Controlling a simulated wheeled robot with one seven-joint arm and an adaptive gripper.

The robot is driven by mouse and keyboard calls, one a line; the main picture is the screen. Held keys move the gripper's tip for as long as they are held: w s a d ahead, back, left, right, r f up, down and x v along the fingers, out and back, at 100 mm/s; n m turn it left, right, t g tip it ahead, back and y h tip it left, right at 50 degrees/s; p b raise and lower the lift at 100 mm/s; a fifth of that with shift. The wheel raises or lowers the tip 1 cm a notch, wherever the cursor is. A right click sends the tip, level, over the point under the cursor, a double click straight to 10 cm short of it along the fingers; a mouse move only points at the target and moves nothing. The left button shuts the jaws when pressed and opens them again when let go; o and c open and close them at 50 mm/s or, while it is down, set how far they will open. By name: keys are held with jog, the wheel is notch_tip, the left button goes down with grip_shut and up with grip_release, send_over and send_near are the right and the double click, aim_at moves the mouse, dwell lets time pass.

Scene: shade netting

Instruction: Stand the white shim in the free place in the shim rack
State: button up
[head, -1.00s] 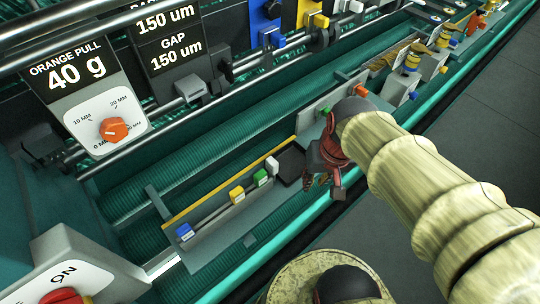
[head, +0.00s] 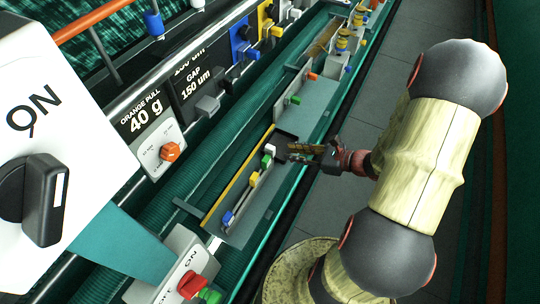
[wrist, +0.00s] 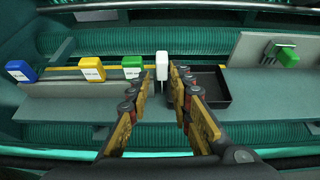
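The white shim (wrist: 162,65) stands upright at the right end of the row, just left of a black tray; it also shows in the head view (head: 270,148). The shim rack (wrist: 62,88) holds blue (wrist: 20,70), yellow (wrist: 91,68) and green (wrist: 132,66) shims. The wider gap, a free place, lies between blue and yellow. My gripper (wrist: 160,92) is open, its fingers pointing toward the white shim, one to each side in the picture. I cannot tell if the fingertips reach it. In the head view my gripper (head: 302,152) is beside the tray.
The black tray (wrist: 203,103) looks empty. A grey panel with a green clip (wrist: 287,57) stands further right. Teal netting rollers run behind and below the rack. A control box with an orange knob (head: 170,151) is behind it.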

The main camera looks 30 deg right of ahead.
aim_at(275, 149)
jog(key=x, duration=0.3)
jog(key=shift+w+r, duration=0.15)
jog(key=shift+w, duration=0.05)
jog(key=shift+f+p+x, duration=0.25)
jog(key=shift+p+x, duration=0.35)
jog(key=shift+x, duration=1.75)
jog(key=shift+c, duration=0.6)
jog(key=c, duration=0.4)
grip_shut()
